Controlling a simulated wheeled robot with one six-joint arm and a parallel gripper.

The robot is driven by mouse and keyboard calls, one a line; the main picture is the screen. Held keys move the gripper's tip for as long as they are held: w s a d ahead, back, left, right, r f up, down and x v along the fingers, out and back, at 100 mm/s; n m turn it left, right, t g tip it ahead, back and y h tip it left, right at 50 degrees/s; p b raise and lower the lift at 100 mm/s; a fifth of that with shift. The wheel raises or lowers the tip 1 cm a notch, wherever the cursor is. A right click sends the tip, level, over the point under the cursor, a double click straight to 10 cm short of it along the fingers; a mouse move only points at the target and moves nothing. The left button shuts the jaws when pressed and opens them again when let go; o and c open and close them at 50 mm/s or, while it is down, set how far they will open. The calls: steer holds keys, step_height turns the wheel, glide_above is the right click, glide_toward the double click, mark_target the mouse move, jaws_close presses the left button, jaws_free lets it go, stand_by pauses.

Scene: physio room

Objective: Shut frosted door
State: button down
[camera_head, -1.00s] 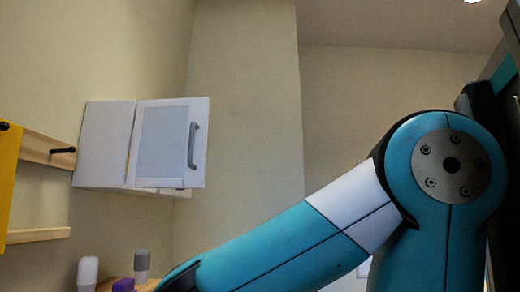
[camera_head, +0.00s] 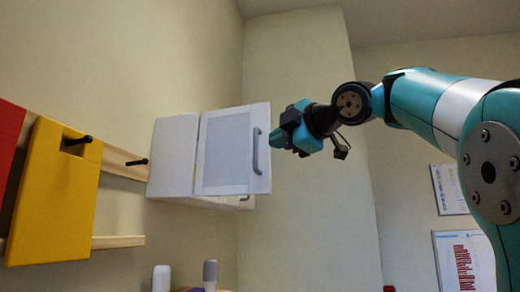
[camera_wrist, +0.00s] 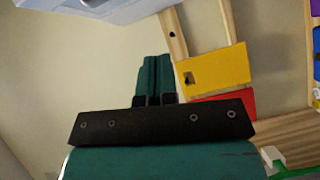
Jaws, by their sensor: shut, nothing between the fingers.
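The frosted door (camera_head: 227,152) is a white frame around a pale grey panel on a white wall cabinet (camera_head: 172,156). It appears to stand open, swung out from its left edge, with the cabinet's lower part showing below it. Its grey bar handle (camera_head: 256,151) is upright near the right edge. My gripper (camera_head: 276,139) is just right of the handle in the head view, at about its upper half; I cannot tell whether they touch. In the wrist view, my teal fingers (camera_wrist: 154,78) are together and empty. A white surface (camera_wrist: 85,8), probably the cabinet, crosses the top.
A yellow board (camera_head: 58,190) and a red board (camera_head: 8,150) hang on wooden wall rails with black pegs (camera_head: 136,162), left of the cabinet. Bottles (camera_head: 161,278) stand below. Posters (camera_head: 463,262) hang on the right wall.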

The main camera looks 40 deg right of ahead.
mark_target(260, 144)
steer(key=shift+n+t+h, duration=0.4)
steer(key=shift+n+h, duration=0.1)
steer(key=shift+n, duration=0.2)
steer(key=w+d+r+p, duration=0.1)
steer(key=w+p, duration=0.1)
steer(key=w, duration=0.1)
steer(key=w+d+p, duration=0.1)
steer(key=w+p, duration=0.1)
steer(key=w, duration=0.2)
steer(key=w+d+r+p, duration=0.1)
steer(key=w+p, duration=0.1)
steer(key=w, duration=0.2)
steer(key=shift+w+d+r, duration=0.1)
steer(key=shift+d+r, duration=0.2)
steer(key=shift+r, duration=0.05)
